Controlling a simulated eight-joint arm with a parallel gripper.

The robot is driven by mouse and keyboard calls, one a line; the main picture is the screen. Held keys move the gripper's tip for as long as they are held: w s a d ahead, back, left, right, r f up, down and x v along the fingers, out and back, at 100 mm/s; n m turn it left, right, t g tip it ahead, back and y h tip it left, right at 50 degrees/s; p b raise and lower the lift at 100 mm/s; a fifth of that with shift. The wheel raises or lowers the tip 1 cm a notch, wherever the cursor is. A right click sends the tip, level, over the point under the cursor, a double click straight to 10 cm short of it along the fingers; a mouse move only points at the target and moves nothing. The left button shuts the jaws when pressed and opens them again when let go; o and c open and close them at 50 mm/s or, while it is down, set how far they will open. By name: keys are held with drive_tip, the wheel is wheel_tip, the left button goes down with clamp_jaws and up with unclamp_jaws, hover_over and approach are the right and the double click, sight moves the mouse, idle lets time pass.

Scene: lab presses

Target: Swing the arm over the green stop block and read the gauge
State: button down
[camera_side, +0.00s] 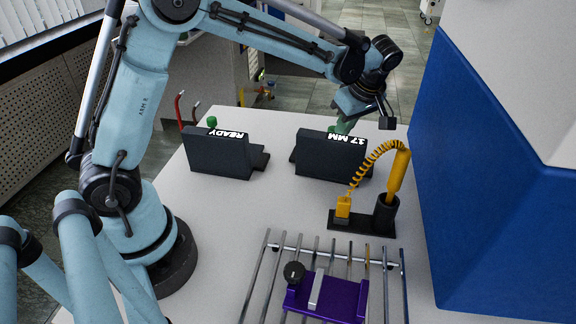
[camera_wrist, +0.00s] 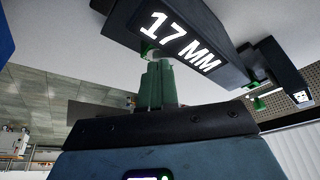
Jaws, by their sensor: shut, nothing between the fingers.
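A dark unit (camera_side: 331,158) at the back of the white table bears a lit display reading "17 MM", upside down in the side view. The same unit shows large in the wrist view (camera_wrist: 178,38), its text legible. A second dark unit (camera_side: 218,155), to its left, reads "READY". A small green piece (camera_wrist: 148,48) sits by the 17 MM unit, and another green piece (camera_side: 211,121) shows behind the READY unit. I cannot tell which is the stop block. My gripper (camera_wrist: 158,64) has green fingers, shut and empty, close to the 17 MM unit; whether they touch it is unclear.
A yellow tool with a coiled cord (camera_side: 397,172) stands in a dark holder in front of the 17 MM unit. A purple block (camera_side: 335,299) sits on metal rods nearer. A blue wall panel (camera_side: 490,190) closes the right side.

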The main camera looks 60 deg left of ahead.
drive_tip(key=shift+w+a, duration=0.45)
drive_tip(key=shift+a, duration=0.25)
idle(0.4)
drive_tip(key=shift+w+a+n+g, duration=0.3)
drive_tip(key=shift+a+n, duration=0.2)
drive_tip(key=shift+n, duration=0.3)
drive_tip(key=shift+a, duration=1.75)
drive_tip(key=shift+r, duration=0.1)
drive_tip(key=w+v, duration=0.2)
drive_tip(key=v, duration=0.7)
drive_tip(key=shift+a+r, duration=0.25)
drive_tip(key=shift+r, duration=0.15)
drive_tip(key=shift+s, duration=0.1)
